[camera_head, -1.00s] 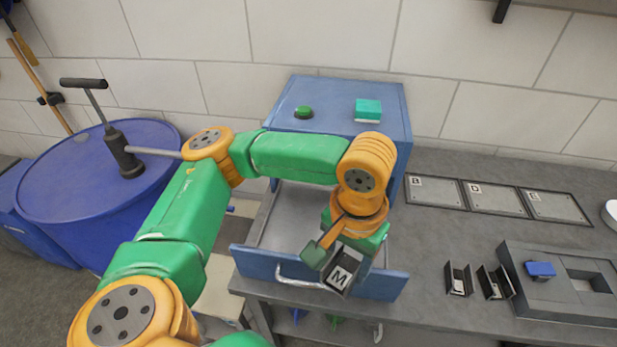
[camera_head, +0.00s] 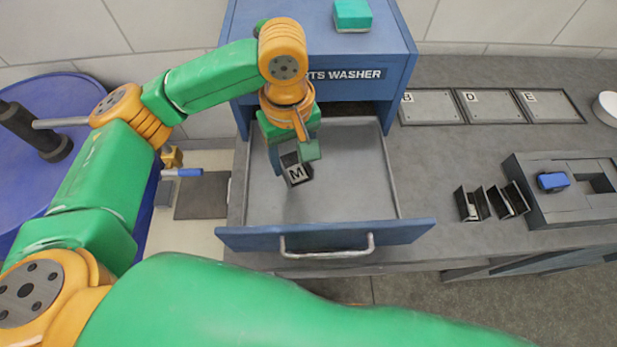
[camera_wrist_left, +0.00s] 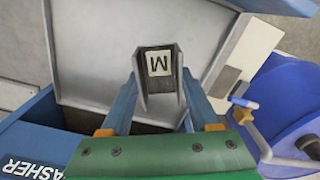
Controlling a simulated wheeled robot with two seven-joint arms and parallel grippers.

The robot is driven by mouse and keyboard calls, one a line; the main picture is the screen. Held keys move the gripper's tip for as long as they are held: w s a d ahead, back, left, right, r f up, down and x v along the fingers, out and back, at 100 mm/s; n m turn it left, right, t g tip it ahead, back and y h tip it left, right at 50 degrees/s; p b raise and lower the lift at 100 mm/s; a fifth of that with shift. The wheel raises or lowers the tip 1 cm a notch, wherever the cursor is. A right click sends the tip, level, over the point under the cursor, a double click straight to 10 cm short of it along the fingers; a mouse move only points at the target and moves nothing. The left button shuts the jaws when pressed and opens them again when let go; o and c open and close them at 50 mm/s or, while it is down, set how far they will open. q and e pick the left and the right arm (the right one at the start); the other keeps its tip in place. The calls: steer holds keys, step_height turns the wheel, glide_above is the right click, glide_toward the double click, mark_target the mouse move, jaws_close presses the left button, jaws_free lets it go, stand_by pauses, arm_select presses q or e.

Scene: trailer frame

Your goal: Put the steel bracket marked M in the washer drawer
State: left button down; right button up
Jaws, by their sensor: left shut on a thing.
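The steel bracket marked M (camera_head: 296,170) is dark, with a white label. My left gripper (camera_head: 293,155) is shut on it and holds it over the open washer drawer (camera_head: 348,190). In the left wrist view the bracket (camera_wrist_left: 160,75) sits between the two fingers of the gripper (camera_wrist_left: 160,100), with the grey drawer floor behind it. I cannot tell whether the bracket touches the drawer floor. The drawer is pulled out of the blue parts washer (camera_head: 405,60), its bare grey inside showing. A green arm link of mine crosses the bottom of the head view; my right gripper is not in view.
Marked plates B, D and E (camera_head: 490,106) lie at the back of the grey bench. Two dark brackets (camera_head: 472,204) stand right of the drawer, beside a grey fixture (camera_head: 570,208) with a blue part (camera_head: 553,181). A blue drum (camera_head: 50,120) stands at the left.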

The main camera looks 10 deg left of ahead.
mark_target(293, 178)
arm_select(q)
steer(key=f, duration=0.8)
steer(key=shift+w+a, duration=0.2)
steer(key=shift+a, duration=0.2)
steer(key=shift+s+d, duration=0.1)
steer(key=shift+d, duration=0.05)
steer(key=shift+c, duration=0.6)
jaws_free()
steer(key=shift+f, duration=0.15)
step_height(293, 178, up, 12)
steer(key=shift+r, duration=0.2)
